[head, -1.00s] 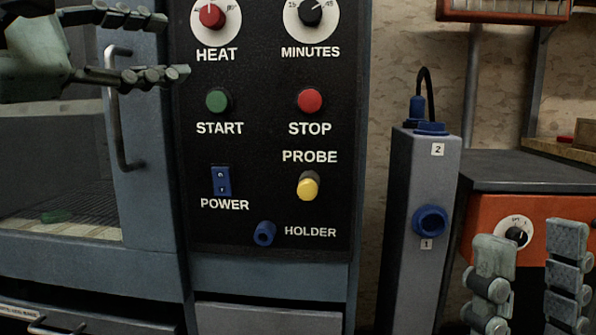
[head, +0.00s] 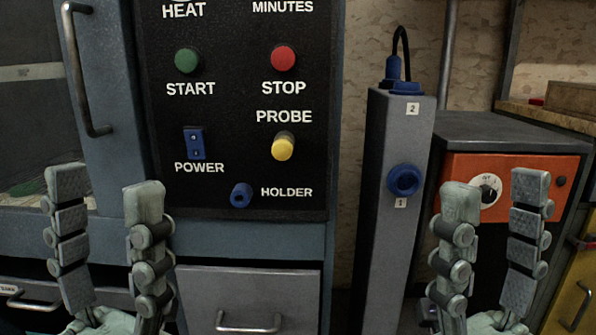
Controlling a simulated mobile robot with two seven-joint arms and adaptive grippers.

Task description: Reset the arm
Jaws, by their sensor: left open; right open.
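My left gripper (head: 105,190) is upright at the lower left, its two segmented fingers spread apart and nothing between them. It stands in front of the oven's lower edge, left of the control panel (head: 240,110). My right gripper (head: 496,190) is upright at the lower right, also open and empty, in front of the orange-fronted box (head: 515,170). Both grippers are at about the same height, with fingertips pointing up. The lower parts of both grippers are cut off by the bottom edge.
The panel has a green START button (head: 187,61), red STOP button (head: 283,58), blue POWER switch (head: 195,143), yellow probe knob (head: 283,146) and blue holder (head: 241,195). A grey post (head: 385,220) with blue sockets stands right of it. A door handle (head: 80,70) sticks out at upper left.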

